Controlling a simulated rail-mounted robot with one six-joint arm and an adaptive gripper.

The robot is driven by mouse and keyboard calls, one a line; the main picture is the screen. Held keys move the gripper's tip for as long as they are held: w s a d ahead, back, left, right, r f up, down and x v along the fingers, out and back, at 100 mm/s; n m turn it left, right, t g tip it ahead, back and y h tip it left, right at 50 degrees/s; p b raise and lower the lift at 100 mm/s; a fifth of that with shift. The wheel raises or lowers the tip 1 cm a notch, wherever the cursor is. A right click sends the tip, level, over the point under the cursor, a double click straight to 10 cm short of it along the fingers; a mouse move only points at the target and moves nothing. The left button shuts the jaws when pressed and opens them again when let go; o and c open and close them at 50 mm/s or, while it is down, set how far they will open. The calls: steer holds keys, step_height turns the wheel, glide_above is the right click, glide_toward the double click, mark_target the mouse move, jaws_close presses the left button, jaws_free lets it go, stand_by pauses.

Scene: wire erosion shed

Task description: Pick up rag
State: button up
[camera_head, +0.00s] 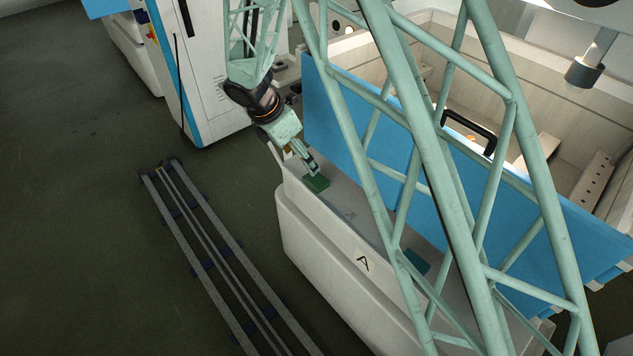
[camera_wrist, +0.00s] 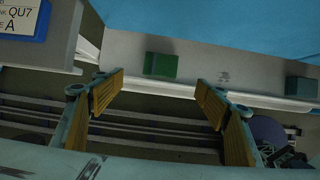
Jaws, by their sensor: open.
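A green piece (camera_head: 317,184), which looks like the rag, lies on the grey ledge at the front of the white machine. My gripper (camera_head: 311,167) is just above it, pointing down. In the wrist view the green piece (camera_wrist: 161,65) shows beyond the gap between my two yellow-padded fingers (camera_wrist: 160,84). The fingers are apart with nothing between them. A darker teal piece (camera_head: 415,262) lies farther along the same ledge, and it also shows at the right of the wrist view (camera_wrist: 300,87). I cannot tell surely which piece is the rag.
A blue panel (camera_head: 340,130) rises behind the ledge (camera_head: 347,213). The white machine base (camera_head: 315,248) carries a letter A. A white and blue cabinet (camera_head: 210,75) stands to the left. Floor rails (camera_head: 215,245) run alongside. A label card (camera_wrist: 18,18) shows in the wrist view.

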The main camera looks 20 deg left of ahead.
steer(key=b, duration=0.2)
glide_above(316, 178)
steer(key=s+a, duration=0.2)
steer(key=s, duration=0.1)
step_height(316, 178, down, 8)
steer(key=shift+w+d+r, duration=0.15)
steer(key=shift+b+x, duration=0.45)
steer(key=shift+x, duration=2.3)
steer(key=shift+w+d+r, duration=0.1)
steer(key=shift+d+r, duration=0.05)
steer(key=shift+c, duration=0.5)
steer(key=c, duration=0.9)
